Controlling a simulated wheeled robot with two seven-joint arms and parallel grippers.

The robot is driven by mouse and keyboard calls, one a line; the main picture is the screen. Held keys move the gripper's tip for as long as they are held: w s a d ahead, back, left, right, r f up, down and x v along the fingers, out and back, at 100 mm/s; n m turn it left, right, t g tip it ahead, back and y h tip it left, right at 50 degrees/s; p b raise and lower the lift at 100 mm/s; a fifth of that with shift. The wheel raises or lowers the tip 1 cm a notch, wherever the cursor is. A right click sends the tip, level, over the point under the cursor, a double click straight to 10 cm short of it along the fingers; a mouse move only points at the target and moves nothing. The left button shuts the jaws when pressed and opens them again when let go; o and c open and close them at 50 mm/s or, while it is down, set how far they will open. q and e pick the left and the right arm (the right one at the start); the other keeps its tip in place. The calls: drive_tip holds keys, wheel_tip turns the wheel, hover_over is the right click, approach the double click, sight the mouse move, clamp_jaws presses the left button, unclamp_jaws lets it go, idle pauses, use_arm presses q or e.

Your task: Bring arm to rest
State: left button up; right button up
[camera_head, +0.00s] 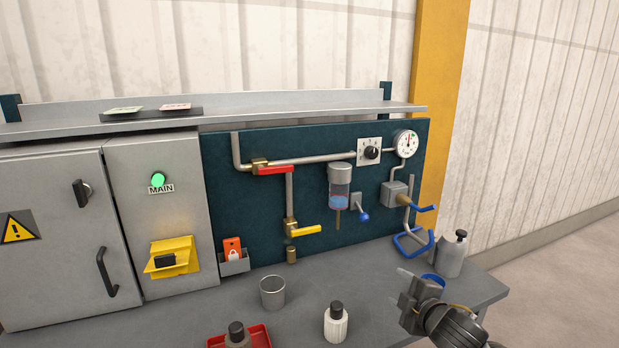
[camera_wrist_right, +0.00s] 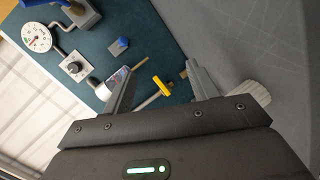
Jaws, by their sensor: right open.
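My right gripper (camera_head: 408,295) is at the lower right of the head view, over the right part of the grey bench (camera_head: 375,275). In the right wrist view its two fingers (camera_wrist_right: 160,72) stand apart, with nothing held between them. Past the fingers the wrist view shows the teal panel (camera_wrist_right: 190,25) with the yellow valve handle (camera_wrist_right: 163,86) and the gauge (camera_wrist_right: 37,38). In the head view the gripper is just left of and in front of a grey bottle with a black cap (camera_head: 452,256). My left gripper is not in view.
A metal cup (camera_head: 272,292), a white black-capped bottle (camera_head: 336,324) and a red tray (camera_head: 262,336) stand on the bench. Grey cabinets (camera_head: 60,230) stand left.

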drive_tip(key=s+f+m+g+h, duration=0.2)
drive_tip(key=s+f+m+g, duration=0.35)
drive_tip(key=s+f, duration=0.9)
drive_tip(key=s+d+f+m+g, duration=0.1)
drive_tip(key=s+f+m+g, duration=0.15)
drive_tip(key=s, duration=0.55)
drive_tip(key=s+d+f+m+g+h, duration=0.1)
drive_tip(key=s+f+m, duration=0.25)
drive_tip(key=s, duration=0.55)
drive_tip(key=s+d+f+m+g, duration=0.1)
drive_tip(key=s+f+m+g, duration=0.15)
drive_tip(key=s, duration=0.55)
wheel_tip(320, 180, down, 26)
drive_tip(key=s+r, duration=0.1)
drive_tip(key=s+d+f+g, duration=0.1)
drive_tip(key=s+d+f, duration=0.1)
drive_tip(key=s+f, duration=1.4)
drive_tip(key=shift+s+d+g, duration=0.2)
drive_tip(key=shift+d+g, duration=0.15)
drive_tip(key=shift+d, duration=0.05)
drive_tip(key=shift+f, duration=0.1)
